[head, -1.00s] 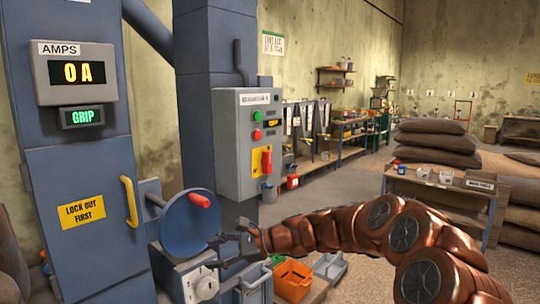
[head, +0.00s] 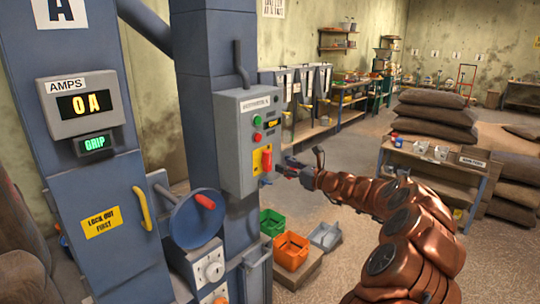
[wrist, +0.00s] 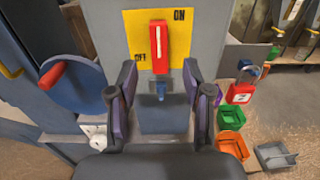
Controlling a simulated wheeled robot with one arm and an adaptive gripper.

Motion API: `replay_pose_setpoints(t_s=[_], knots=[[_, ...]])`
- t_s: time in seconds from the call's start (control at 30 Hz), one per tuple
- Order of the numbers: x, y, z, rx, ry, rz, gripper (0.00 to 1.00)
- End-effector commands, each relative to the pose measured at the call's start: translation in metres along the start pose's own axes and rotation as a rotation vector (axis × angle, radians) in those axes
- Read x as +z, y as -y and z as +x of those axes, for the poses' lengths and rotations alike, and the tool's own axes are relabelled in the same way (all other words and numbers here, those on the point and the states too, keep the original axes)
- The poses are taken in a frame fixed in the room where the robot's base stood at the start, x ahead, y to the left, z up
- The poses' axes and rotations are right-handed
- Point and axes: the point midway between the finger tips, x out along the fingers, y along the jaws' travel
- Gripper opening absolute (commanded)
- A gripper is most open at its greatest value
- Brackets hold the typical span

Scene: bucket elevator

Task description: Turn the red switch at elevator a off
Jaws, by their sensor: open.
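The red switch (head: 266,158) is a red handle on the front of a grey control box (head: 236,152) on the blue column of elevator A. In the wrist view the red handle (wrist: 159,46) stands upright on a yellow plate (wrist: 134,22), with ON at its upper right and OFF at its lower left. Its top leans slightly toward neither label clearly. My gripper (wrist: 160,88) is open in front of the box, its two fingers spread below and either side of the handle, apart from it. In the head view my gripper (head: 284,165) is just right of the switch.
A blue handwheel (head: 195,218) with a red knob is left of the box. An AMPS display reads 0 A.

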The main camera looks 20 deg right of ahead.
Motion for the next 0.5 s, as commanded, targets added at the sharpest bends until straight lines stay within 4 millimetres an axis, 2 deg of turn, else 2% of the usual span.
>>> replay_pose_setpoints(t_s=[0.5], knots=[[-0.001,-0.001,0.06,0.002,-0.004,-0.002,0.5]])
